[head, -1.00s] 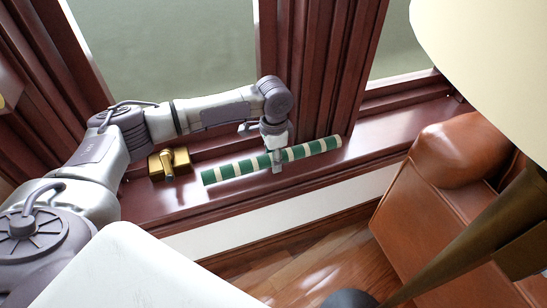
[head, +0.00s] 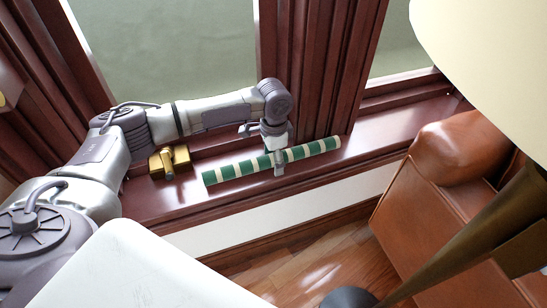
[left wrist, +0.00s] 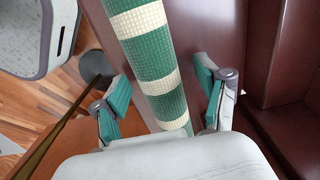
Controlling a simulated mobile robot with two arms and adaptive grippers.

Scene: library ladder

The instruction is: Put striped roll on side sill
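The striped roll (head: 235,170), green with cream bands, lies lengthwise along the dark red wooden sill (head: 150,200) under the windows. It appears to rest on the sill. My left gripper (head: 278,162) is over the roll's middle, pointing down. In the left wrist view the roll (left wrist: 155,65) passes between the two teal-padded fingers of the left gripper (left wrist: 163,100). The fingers are spread, with a visible gap on each side of the roll. My right gripper is in neither view.
A brass fitting (head: 170,161) sits on the sill left of the roll. A brown leather chair (head: 430,215) stands at right, with a lamp and cream shade (head: 490,60) in front. The sill right of the roll is bare. Wooden floor (head: 310,265) lies below.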

